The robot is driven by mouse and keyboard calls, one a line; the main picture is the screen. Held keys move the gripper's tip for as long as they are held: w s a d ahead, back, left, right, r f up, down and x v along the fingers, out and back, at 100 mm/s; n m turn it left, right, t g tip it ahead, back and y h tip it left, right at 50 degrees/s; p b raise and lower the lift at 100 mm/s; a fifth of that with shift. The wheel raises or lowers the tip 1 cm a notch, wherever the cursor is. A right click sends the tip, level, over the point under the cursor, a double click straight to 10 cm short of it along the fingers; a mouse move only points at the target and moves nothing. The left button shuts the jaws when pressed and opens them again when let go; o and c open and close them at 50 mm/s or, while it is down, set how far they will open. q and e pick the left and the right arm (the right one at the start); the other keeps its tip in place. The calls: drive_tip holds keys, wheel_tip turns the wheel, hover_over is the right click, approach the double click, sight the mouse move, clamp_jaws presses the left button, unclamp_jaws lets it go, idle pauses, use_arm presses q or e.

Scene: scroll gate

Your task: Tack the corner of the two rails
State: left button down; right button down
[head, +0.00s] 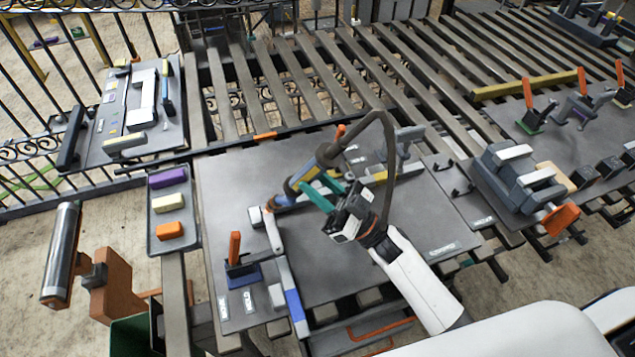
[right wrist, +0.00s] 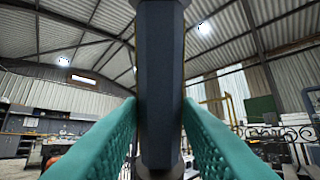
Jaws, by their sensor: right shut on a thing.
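My right gripper (head: 322,193) has green fingers and is shut on a dark torch (head: 325,155) with a cable looping from its upper end. The torch leans down left, its lower end close to the rails' corner; I cannot tell whether it touches. In the right wrist view its dark faceted body (right wrist: 160,80) stands between both fingers. One rail (head: 292,297), white and blue, runs toward the front of the grey plate. The other rail (head: 408,171), partly yellow, runs right, partly hidden behind the gripper and torch. Their corner (head: 268,215) is at the plate's left. My left gripper is out of view.
An orange-handled clamp (head: 236,250) with a blue base stands left of the front rail. A grey clamp (head: 403,142) stands at the far rail. A tray (head: 154,217) of coloured blocks lies left of the plate. A grey block fixture (head: 515,180) stands at right.

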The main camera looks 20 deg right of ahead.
sight(338, 156)
drive_tip(key=shift+s+d+r+p, duration=0.6)
drive_tip(key=shift+d+r+p, duration=0.05)
drive_tip(key=shift+r+p, duration=0.75)
drive_tip(key=shift+s+d+r+p, duration=0.6)
drive_tip(key=shift+r+p, duration=0.75)
drive_tip(key=shift+r, duration=0.15)
drive_tip(key=shift+s+d+r+p, duration=0.6)
drive_tip(key=shift+d+r+p, duration=0.05)
drive_tip(key=shift+r+p, duration=0.75)
drive_tip(key=shift+f, duration=0.1)
